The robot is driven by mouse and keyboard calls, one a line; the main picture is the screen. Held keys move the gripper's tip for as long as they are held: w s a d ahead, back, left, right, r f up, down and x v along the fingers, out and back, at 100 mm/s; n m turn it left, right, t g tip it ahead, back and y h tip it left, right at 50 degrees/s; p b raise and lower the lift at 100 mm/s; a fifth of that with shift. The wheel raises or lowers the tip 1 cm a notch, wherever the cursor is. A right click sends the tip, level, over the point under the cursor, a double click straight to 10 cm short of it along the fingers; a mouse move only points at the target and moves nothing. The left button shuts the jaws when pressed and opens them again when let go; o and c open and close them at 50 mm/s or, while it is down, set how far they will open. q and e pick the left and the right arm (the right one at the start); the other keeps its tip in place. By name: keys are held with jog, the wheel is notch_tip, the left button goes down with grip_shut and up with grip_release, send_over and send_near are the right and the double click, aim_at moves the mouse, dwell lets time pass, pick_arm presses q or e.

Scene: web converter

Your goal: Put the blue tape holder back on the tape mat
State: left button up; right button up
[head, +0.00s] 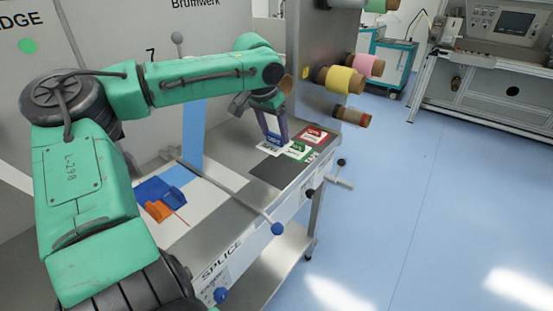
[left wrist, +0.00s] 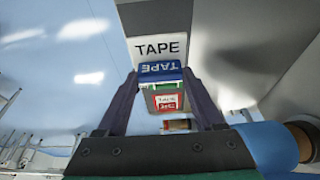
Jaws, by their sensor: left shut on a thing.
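The blue tape holder (head: 272,139) is between the fingers of my left gripper (head: 274,142), which is shut on it. In the left wrist view the holder (left wrist: 160,68) shows its blue face with the word TAPE, between the two dark fingers of the gripper (left wrist: 160,73). The white tape mat (head: 267,150) lies on the steel bench just under and beside the holder. In the left wrist view the mat (left wrist: 160,46) shows its printed TAPE next to the holder. I cannot tell whether the holder touches the mat. My right gripper is not in view.
A green holder (head: 299,150) and a red holder (head: 313,135) stand close by on the right. A dark mat (head: 280,172) lies in front. A bar with a blue knob (head: 278,229) crosses the bench. Tape rolls (head: 340,80) stick out above.

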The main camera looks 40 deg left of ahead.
aim_at(274, 144)
pick_arm(q)
jog(key=x, duration=0.5)
jog(key=shift+s+a+f, duration=0.25)
jog(key=shift+a+f, duration=0.05)
jog(key=shift+a, duration=0.1)
jog(key=f, duration=0.3)
jog(key=shift+s+d+f, duration=0.2)
jog(key=shift+s+f, duration=0.05)
jog(key=shift+f, duration=0.4)
jog(key=o, duration=1.5)
jog(key=shift+w+a, duration=0.1)
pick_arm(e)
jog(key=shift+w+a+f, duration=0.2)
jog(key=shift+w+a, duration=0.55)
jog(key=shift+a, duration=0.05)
pick_arm(q)
jog(key=shift+r, duration=0.15)
jog(key=v, duration=1.1)
jog(key=shift+r, duration=0.4)
jog(key=shift+a, duration=0.1)
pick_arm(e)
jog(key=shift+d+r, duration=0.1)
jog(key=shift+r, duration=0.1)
